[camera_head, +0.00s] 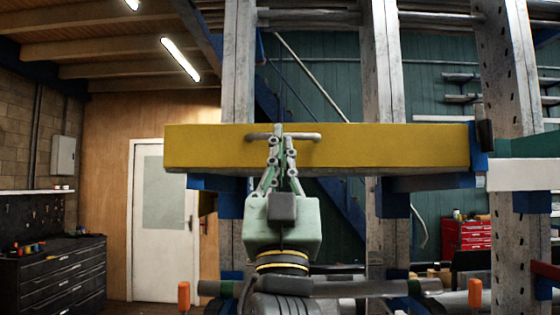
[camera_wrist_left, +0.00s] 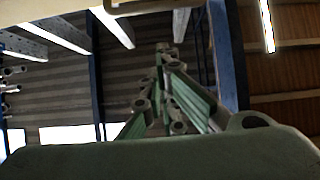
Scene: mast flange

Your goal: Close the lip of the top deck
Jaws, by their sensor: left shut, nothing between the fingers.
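The lip of the top deck is a long yellow panel (camera_head: 390,148) that spans the middle of the head view, its broad face turned towards me. A grey bar handle (camera_head: 310,137) sits on its face near the upper edge. My left gripper (camera_head: 279,138) is in front of the panel, pointing up, with its fingers together and empty. Its fingertips overlap the middle of the handle; I cannot tell if they touch it. In the left wrist view the closed fingers (camera_wrist_left: 165,55) point up towards a pale edge at the top of the picture. My right gripper is not in view.
Grey perforated posts (camera_head: 381,60) stand behind and beside the panel. A blue bracket (camera_head: 478,148) is at its right end. Below, a dark horizontal bar (camera_head: 350,289) runs between orange grips (camera_head: 474,292). A white door (camera_head: 160,220) and dark drawers (camera_head: 60,275) are far left.

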